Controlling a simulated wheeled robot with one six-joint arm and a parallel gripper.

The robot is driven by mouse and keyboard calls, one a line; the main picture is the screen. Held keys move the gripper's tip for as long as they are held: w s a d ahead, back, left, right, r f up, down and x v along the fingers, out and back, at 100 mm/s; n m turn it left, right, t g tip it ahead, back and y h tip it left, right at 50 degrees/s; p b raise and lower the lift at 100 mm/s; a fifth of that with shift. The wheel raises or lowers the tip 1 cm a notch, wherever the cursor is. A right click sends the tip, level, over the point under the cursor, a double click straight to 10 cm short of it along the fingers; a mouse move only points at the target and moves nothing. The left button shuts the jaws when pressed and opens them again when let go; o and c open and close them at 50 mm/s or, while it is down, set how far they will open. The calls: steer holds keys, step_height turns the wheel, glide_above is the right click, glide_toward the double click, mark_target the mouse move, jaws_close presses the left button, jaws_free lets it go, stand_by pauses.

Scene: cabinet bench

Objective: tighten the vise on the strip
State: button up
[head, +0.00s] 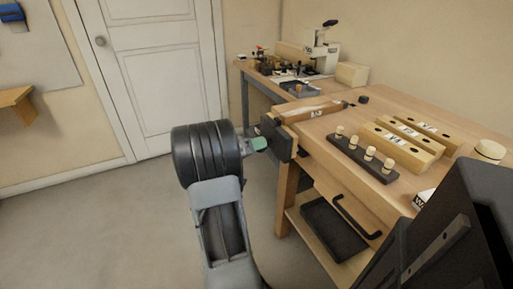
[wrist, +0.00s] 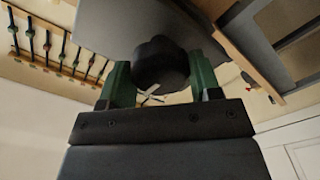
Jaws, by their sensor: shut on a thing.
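The dark vise (head: 278,138) is mounted on the near left end of the wooden bench. A reddish-brown strip (head: 308,111) with a small white label lies along the bench top just behind it; I cannot tell how tightly the jaws meet it. My gripper (head: 260,145) is at the vise's outer side. In the wrist view, its green fingers stand on both sides of a dark round knob (wrist: 160,62) on the vise's front, and are shut on it. The vise's grey plate (wrist: 110,25) fills the top of that view. The vise's screw is hidden.
A dark rack (head: 364,158) with several pale-topped pegs and several labelled wooden blocks (head: 402,142) stand on the bench. A drawer handle (head: 355,215) juts from its front, above a dark tray (head: 333,230). A second bench with a white machine (head: 320,52) stands behind. The floor at left is clear.

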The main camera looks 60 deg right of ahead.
steer(key=shift+f+m+b, duration=0.15)
steer(key=shift+m+b, duration=1.25)
steer(key=shift+b, duration=1.95)
steer(key=shift+b, duration=0.35)
steer(key=shift+m+b, duration=0.4)
steer(key=shift+b, duration=0.15)
steer(key=shift+m+b, duration=1.2)
steer(key=shift+b, duration=1.5)
steer(key=shift+m+b, duration=0.3)
steer(key=shift+b, duration=0.05)
steer(key=shift+m, duration=0.3)
